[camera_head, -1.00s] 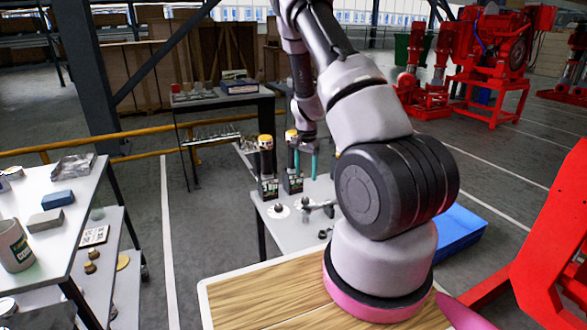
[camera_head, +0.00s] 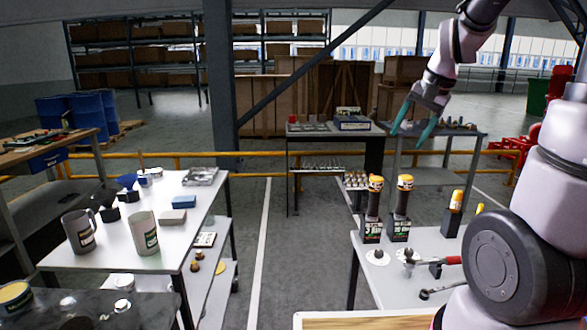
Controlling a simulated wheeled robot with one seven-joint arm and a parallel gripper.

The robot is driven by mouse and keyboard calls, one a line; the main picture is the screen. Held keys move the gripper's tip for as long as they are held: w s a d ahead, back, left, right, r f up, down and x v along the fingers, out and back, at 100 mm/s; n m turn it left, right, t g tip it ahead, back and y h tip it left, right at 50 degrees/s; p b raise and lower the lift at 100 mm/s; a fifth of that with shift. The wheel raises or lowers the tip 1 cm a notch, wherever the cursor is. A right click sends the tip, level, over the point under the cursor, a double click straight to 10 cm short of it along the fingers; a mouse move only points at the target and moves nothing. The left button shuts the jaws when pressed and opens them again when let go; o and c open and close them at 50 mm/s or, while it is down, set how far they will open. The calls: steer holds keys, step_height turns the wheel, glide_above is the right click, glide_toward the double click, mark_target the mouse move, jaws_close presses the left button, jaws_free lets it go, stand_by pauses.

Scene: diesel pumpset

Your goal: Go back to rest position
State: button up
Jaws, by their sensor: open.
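My gripper (camera_head: 413,124) hangs in the air at the upper right of the head view, with its two teal fingers apart and nothing between them. My arm rises at the right edge and reaches over to it. The gripper shows above the grey tool table (camera_head: 368,277) and is clear of everything on it.
A white table (camera_head: 115,257) with mugs (camera_head: 143,233) and blocks stands at left. A yellow rail (camera_head: 255,153) and a dark shelf table (camera_head: 330,137) are behind. A wooden board (camera_head: 365,322) lies at the front. The floor strip (camera_head: 262,235) between the tables is clear.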

steer(key=s+a+r+n+t, duration=0.1)
steer(key=s+r, duration=0.3)
steer(key=s, duration=0.4)
steer(key=s+a+r+n+t, duration=0.2)
steer(key=s+r, duration=0.2)
steer(key=s, duration=0.4)
steer(key=shift+a, duration=0.4)
